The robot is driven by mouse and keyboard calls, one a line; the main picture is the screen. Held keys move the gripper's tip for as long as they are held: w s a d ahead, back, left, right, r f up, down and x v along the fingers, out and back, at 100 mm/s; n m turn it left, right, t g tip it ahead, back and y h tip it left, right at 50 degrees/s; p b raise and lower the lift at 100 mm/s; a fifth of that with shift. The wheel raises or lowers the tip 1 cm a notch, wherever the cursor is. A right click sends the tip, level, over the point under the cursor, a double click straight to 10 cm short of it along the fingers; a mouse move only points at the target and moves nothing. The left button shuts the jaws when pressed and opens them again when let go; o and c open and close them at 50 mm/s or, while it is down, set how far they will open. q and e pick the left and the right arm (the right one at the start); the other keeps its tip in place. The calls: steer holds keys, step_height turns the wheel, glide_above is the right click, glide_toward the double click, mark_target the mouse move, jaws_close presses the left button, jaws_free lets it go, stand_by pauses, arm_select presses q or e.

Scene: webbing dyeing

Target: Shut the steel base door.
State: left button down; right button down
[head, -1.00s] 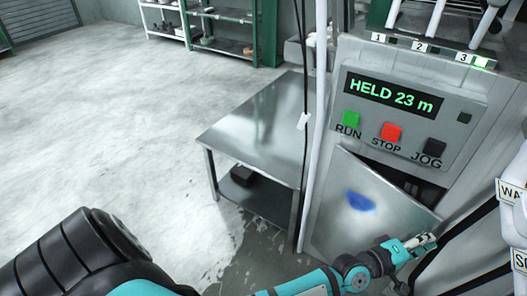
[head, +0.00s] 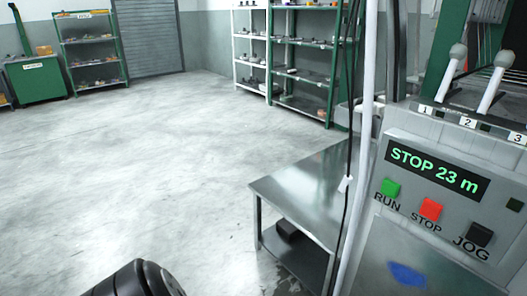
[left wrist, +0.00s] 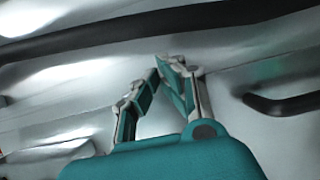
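The steel base door (head: 435,268), grey with a blue smear (head: 407,275), shows only its upper part at the bottom right of the head view. Its top edge runs just below the control panel, with no dark gap visible there; its lower part is cut off. My left gripper (left wrist: 160,68) is out of the head view. In the left wrist view its fingertips meet, empty, in front of bright steel surfaces. I cannot tell whether they touch the steel. My right gripper is in neither view.
The control panel (head: 440,205) reads STOP 23 m, above green, red and black buttons. A steel table (head: 310,190) stands left of the machine, beside a white pole and black cable. A dark handle (left wrist: 285,103) shows in the left wrist view. The floor at left is clear.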

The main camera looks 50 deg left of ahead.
arm_select(q)
steer(key=shift+w+a+r, duration=0.25)
steer(key=shift+r, duration=0.25)
steer(key=shift+a, duration=0.1)
